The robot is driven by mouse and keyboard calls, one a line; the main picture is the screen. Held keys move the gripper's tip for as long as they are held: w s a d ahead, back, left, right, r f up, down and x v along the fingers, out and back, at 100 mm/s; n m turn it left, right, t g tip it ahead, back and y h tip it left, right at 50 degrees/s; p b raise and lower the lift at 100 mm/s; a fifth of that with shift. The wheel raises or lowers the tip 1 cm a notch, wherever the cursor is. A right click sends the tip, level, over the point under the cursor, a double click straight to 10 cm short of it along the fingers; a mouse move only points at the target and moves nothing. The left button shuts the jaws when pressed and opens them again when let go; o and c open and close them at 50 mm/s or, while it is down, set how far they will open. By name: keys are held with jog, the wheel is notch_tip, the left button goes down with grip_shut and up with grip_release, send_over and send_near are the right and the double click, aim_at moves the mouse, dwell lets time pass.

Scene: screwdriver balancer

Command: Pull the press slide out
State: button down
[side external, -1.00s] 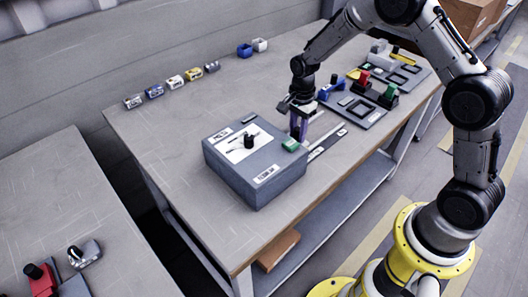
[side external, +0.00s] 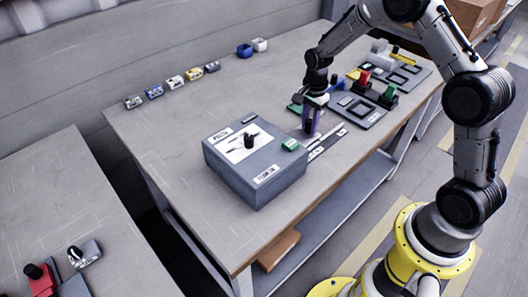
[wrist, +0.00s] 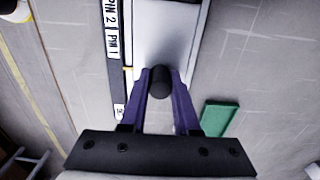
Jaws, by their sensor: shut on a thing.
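The press (side external: 255,165) is a grey box with a labelled white plate and a black knob on top, standing on the table. In the wrist view a pale slide plate (wrist: 168,35) runs lengthwise under my gripper (wrist: 160,90). A round black knob (wrist: 159,82) on the slide sits between my purple fingers, which are shut on it. In the side view my gripper (side external: 310,129) is low over the table just right of the press, apart from its box.
A strip labelled PIN 1 and PIN 2 (wrist: 112,42) lies alongside the slide. A green block (wrist: 219,118) lies on the other side. A grey fixture plate (side external: 362,112) with red and green parts stands further right. Small coloured blocks (side external: 174,83) line the back.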

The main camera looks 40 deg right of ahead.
jog(key=shift+d, duration=4.75)
jog(key=c, duration=0.8)
grip_release()
jog(key=shift+d, duration=0.1)
jog(key=shift+c, duration=0.2)
jog(key=shift+o, duration=1.4)
notch_tip(320, 180, up, 7)
